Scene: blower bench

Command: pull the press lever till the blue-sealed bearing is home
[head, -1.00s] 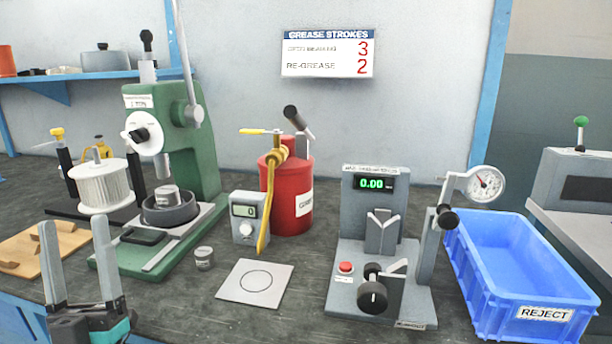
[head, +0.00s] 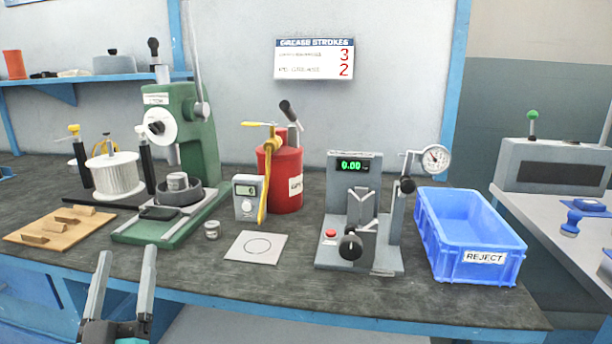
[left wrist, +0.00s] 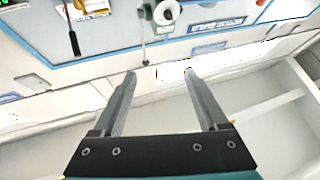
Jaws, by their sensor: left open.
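The green arbor press (head: 199,135) stands at the back left of the bench in the head view. Its long silver lever (head: 193,55) points up from the hub on its right side. Under the ram, a grey cylinder (head: 177,182) stands in a dark round housing (head: 180,195) on the press base. I cannot make out a blue seal on any bearing. My left gripper (head: 127,252) is open and empty, low at the front of the bench, well apart from the press and lever. Its open fingers also show in the left wrist view (left wrist: 160,78). My right gripper is not in view.
A small metal jar (head: 212,230), a counter (head: 247,197), a red grease can (head: 285,180), a gauge fixture (head: 390,240) and a blue reject bin (head: 470,240) stand to the right.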

